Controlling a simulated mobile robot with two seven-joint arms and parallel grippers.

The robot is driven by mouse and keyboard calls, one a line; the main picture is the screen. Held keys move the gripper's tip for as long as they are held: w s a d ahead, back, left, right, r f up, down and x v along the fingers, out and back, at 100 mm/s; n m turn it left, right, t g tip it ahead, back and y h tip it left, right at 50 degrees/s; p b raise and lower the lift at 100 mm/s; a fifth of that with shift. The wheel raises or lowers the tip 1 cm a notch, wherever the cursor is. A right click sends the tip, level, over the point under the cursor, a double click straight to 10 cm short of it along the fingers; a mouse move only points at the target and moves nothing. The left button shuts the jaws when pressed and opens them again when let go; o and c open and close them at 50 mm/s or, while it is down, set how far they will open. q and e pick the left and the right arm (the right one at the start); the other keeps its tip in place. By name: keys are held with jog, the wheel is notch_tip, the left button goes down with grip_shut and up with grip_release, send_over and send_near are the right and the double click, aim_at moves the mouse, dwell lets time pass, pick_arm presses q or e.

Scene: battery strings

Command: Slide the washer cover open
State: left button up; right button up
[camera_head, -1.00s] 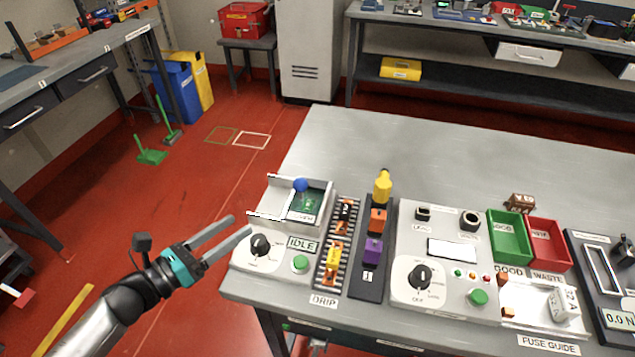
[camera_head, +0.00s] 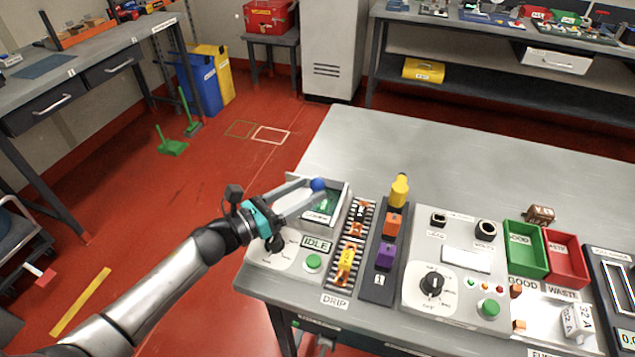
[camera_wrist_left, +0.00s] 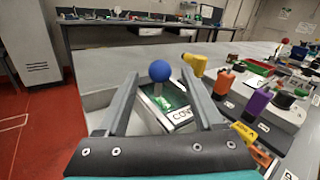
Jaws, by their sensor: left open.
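The washer is the light grey box at the left end of the bench, with a dial and a green button (camera_head: 313,262) below it and an IDLE sign (camera_head: 316,244). Its cover (camera_wrist_left: 178,113) bears a label, partly hidden by my finger, and a blue ball knob (camera_head: 318,184) stands on it. A green board shows inside the box beside the knob. My left gripper (camera_head: 308,194) is open, its fingers reaching over the box with the knob near their tips. In the left wrist view the knob (camera_wrist_left: 159,71) shows between the two fingers; contact cannot be told. My right gripper is not in view.
Right of the washer lie a striped DRIP rack (camera_head: 350,250) and a dark strip with yellow, orange and purple blocks. Further right are a dial panel (camera_head: 440,285), a green bin (camera_head: 525,250) and a red bin (camera_head: 566,262). The bench behind is clear.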

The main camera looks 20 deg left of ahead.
aim_at(317, 185)
pick_arm(q)
jog(key=shift+x, duration=1.85)
grip_shut()
